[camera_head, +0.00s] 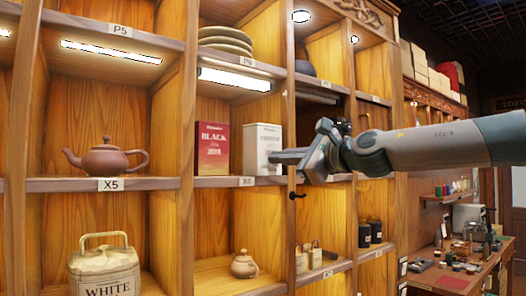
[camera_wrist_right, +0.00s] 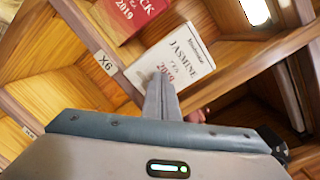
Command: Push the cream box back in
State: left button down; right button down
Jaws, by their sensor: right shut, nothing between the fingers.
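The cream box (camera_head: 262,141), printed with jasmine lettering, stands upright on the shelf marked X6, right of a red box (camera_head: 212,150). It also shows in the right wrist view (camera_wrist_right: 180,55), where its front face is tilted by the camera angle. My right gripper (camera_head: 277,157) is shut and empty, with its fingertips at the lower front of the cream box. In the right wrist view its closed fingers (camera_wrist_right: 161,88) cover part of the box's lower face. I cannot tell whether they touch it. My left gripper is not in view.
The shelf board (camera_head: 215,182) runs below both boxes, and an upright divider stands close on the right. A brown teapot (camera_head: 104,159) sits in the compartment at left. A small teapot (camera_head: 244,264) stands on the shelf below. A lit strip lies above the boxes.

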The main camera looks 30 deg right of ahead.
aim_at(270, 175)
jog(key=shift+x, duration=2.6)
jog(key=shift+s, duration=0.1)
jog(key=shift+s+d+f, duration=0.1)
jog(key=shift+s+d, duration=0.05)
jog(key=shift+s, duration=0.4)
jog(key=b+v, duration=0.7)
jog(key=v, duration=0.7)
jog(key=shift+s, duration=0.4)
